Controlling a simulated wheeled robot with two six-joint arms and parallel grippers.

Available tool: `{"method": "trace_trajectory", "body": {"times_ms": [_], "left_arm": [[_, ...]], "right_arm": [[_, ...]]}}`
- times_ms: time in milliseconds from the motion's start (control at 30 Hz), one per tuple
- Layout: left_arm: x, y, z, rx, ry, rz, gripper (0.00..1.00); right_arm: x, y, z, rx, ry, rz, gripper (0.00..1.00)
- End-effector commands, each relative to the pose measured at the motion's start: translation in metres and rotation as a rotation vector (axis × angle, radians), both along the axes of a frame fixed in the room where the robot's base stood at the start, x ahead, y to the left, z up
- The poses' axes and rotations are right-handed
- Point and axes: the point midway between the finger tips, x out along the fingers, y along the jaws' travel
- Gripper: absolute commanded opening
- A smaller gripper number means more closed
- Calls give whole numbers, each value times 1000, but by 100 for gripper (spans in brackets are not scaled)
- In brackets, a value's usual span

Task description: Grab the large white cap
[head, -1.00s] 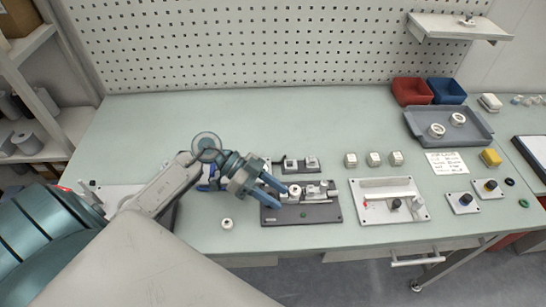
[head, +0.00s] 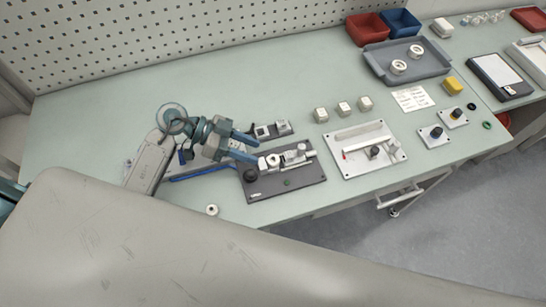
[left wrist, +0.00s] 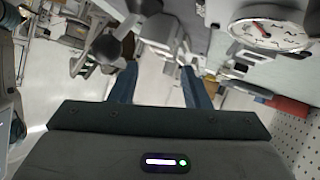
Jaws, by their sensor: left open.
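My left gripper (head: 257,151) is open, with its blue fingers at the rear left of a dark fixture plate (head: 290,182). Nothing shows between its fingers in the left wrist view (left wrist: 158,84). A round white cap (head: 272,160) with a dark centre sits on the fixture, close to the fingertips and apparently not gripped. A small round white piece (head: 212,210) lies on the bench near the front edge. Two white ring-shaped parts (head: 398,67) are in the grey tray (head: 440,66). I cannot tell which piece is the large white cap. My right gripper is out of view.
Several white square blocks (head: 343,108) stand behind a light plate (head: 345,158) with a red-tipped lever. Red (head: 367,28) and blue (head: 400,21) bins stand at the back. A yellow block (head: 453,85) and small knob plates (head: 433,134) are to the right. The left rear bench (head: 110,105) is clear.

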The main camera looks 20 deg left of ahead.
Motion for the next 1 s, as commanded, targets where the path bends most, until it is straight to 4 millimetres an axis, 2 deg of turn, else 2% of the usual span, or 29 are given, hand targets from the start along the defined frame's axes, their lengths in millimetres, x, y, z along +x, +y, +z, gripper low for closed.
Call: {"method": "trace_trajectory", "body": {"times_ms": [233,433,600,933,1000], "left_arm": [[2,-10,-3,-4,2,0,43],[7,-31,-13,-5,2,1,43],[8,-45,-23,-2,1,0,43],[9,-49,-26,1,0,0,43],[9,-49,-26,1,0,0,29]], "right_arm": [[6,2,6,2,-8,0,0],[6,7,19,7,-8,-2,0],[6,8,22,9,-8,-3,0],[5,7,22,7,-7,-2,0],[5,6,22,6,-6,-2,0]]}}
